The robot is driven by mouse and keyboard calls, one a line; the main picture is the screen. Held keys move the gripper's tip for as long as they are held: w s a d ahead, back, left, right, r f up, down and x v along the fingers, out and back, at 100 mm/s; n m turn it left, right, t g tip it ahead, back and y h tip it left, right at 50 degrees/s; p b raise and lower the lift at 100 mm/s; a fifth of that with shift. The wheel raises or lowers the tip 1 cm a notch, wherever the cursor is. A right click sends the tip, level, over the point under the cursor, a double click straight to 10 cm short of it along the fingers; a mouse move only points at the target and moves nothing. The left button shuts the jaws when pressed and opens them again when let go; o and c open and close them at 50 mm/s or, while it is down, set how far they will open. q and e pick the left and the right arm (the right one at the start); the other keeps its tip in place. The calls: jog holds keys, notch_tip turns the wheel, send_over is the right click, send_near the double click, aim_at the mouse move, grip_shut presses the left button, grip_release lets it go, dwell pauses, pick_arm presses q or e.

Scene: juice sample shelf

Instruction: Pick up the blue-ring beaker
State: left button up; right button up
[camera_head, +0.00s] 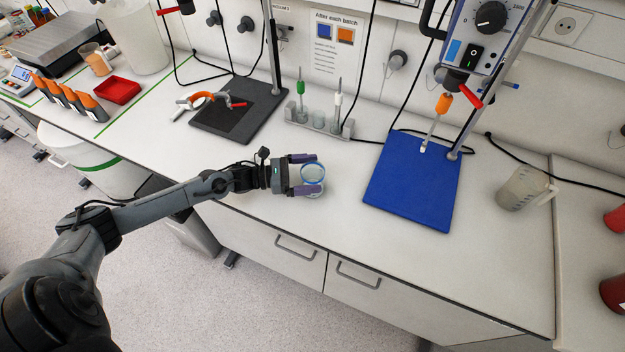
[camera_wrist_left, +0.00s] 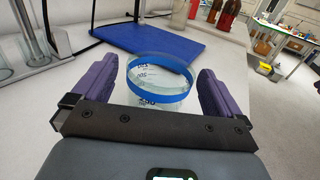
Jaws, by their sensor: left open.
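The blue-ring beaker (camera_head: 313,174) stands upright on the white bench near its front edge. It is clear glass with a blue band at the rim and dark scale marks, as the left wrist view (camera_wrist_left: 158,77) shows. My left gripper (camera_head: 309,172) is open, with one purple finger on each side of the beaker. In the left wrist view (camera_wrist_left: 158,88) a gap shows between each finger and the glass. The lower part of the beaker is hidden behind the gripper's body in that view. My right gripper is not in view.
A dark stand base (camera_head: 238,110) and a grey electrode holder (camera_head: 318,121) stand behind. The bench between the beaker and the blue plate is clear.

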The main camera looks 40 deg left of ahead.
pick_arm(q)
jog(key=shift+x, duration=1.3)
jog(key=c, duration=1.2)
jog(key=shift+c, duration=0.3)
jog(key=shift+r, duration=0.3)
